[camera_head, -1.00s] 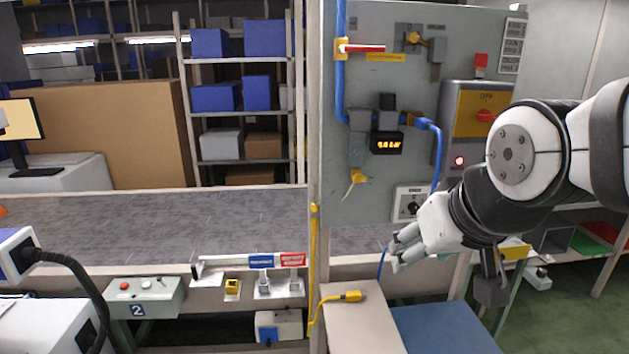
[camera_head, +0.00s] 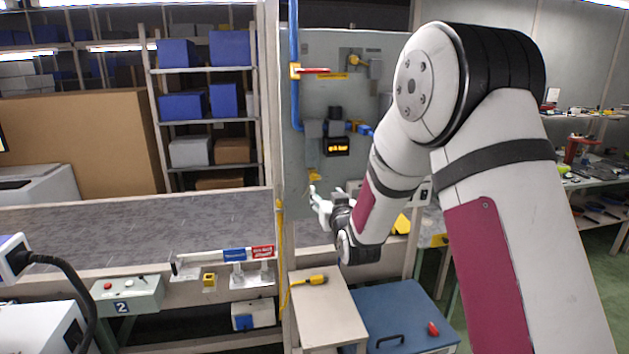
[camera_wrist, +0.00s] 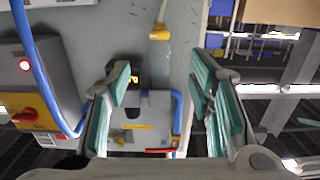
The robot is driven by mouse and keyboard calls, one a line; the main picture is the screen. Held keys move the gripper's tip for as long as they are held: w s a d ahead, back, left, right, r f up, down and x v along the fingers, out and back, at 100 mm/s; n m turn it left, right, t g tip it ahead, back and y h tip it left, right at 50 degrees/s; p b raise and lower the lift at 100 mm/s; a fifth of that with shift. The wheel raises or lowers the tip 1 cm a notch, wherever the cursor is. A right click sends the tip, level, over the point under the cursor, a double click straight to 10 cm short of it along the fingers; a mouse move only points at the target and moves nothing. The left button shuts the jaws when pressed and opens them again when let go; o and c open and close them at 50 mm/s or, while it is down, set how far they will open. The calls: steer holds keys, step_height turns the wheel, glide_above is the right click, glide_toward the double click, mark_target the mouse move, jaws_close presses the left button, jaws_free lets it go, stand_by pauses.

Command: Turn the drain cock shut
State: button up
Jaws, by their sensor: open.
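A small yellow fitting (camera_head: 314,175) with a pale tube sits at the lower end of the grey unit on the panel. It looks like the drain cock; its handle position is too small to tell. In the wrist view the yellow fitting (camera_wrist: 160,32) lies beyond the fingertips, near the top middle. My gripper (camera_head: 317,200) is just below the fitting in the head view. In the wrist view my gripper (camera_wrist: 162,82) has its green-padded fingers spread wide with nothing between them.
A red lever (camera_head: 314,71) is on the blue pipe (camera_head: 295,110) at upper left of the panel. An amber display (camera_head: 337,147) is above the fitting. Below my gripper stand a beige cabinet (camera_head: 325,310) and a blue-topped one (camera_head: 400,305). The grey conveyor (camera_head: 140,225) lies left.

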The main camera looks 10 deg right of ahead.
mark_target(316, 178)
steer(key=w, duration=1.3)
steer(key=shift+w+f, duration=0.3)
steer(key=shift+w, duration=0.05)
jaws_close()
